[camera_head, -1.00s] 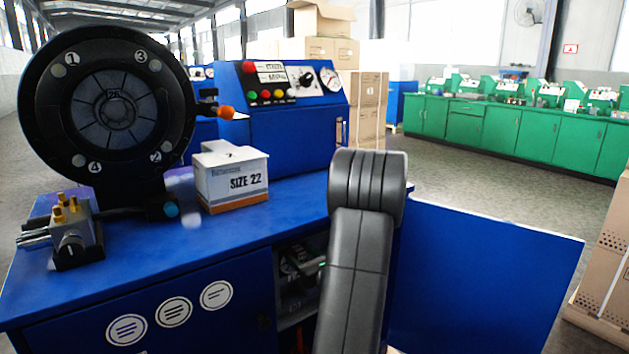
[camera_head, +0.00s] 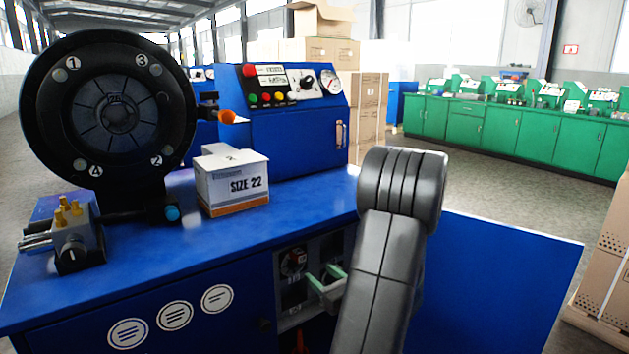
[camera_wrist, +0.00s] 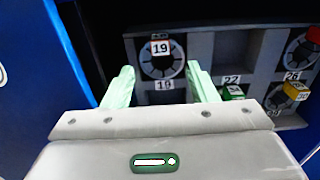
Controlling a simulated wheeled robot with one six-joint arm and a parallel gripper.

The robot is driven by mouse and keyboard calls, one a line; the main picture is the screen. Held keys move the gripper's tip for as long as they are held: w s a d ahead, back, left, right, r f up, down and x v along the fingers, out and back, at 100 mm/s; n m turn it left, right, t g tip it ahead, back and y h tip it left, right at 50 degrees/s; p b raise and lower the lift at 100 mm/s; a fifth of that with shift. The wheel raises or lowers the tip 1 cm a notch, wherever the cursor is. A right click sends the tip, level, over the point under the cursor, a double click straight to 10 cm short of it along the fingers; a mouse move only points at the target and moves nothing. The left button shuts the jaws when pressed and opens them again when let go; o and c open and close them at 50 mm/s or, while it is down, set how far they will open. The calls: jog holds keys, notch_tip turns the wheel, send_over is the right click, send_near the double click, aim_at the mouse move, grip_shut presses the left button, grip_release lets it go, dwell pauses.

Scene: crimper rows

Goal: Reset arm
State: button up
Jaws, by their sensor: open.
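My gripper (camera_head: 326,284) is in front of the open cabinet under the blue bench, partly hidden by my own arm. In the wrist view its two pale green fingers (camera_wrist: 162,84) are spread apart with nothing between them. Beyond them is a grey rack (camera_wrist: 205,50) with compartments. A round die (camera_wrist: 161,58) marked 19 sits in the compartment seen between the fingers. To the right are a green-edged piece (camera_wrist: 233,92) near a 22 label and a yellow piece (camera_wrist: 296,90) near a 26 label. The fingers appear apart from the rack.
A black crimper head (camera_head: 117,115) stands on the blue bench (camera_head: 140,245). A blue door panel (camera_head: 500,275) stands open at right. Green cabinets (camera_head: 510,130) are far off.

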aim_at(302, 258)
jog(key=b+x, duration=0.1)
jog(key=x, duration=0.9)
jog(key=shift+a, duration=0.1)
jog(key=v, duration=0.3)
jog(key=shift+s+d, duration=0.2)
jog(key=shift+d, duration=0.1)
jog(key=shift+s+d, duration=0.25)
jog(key=shift+s, duration=0.2)
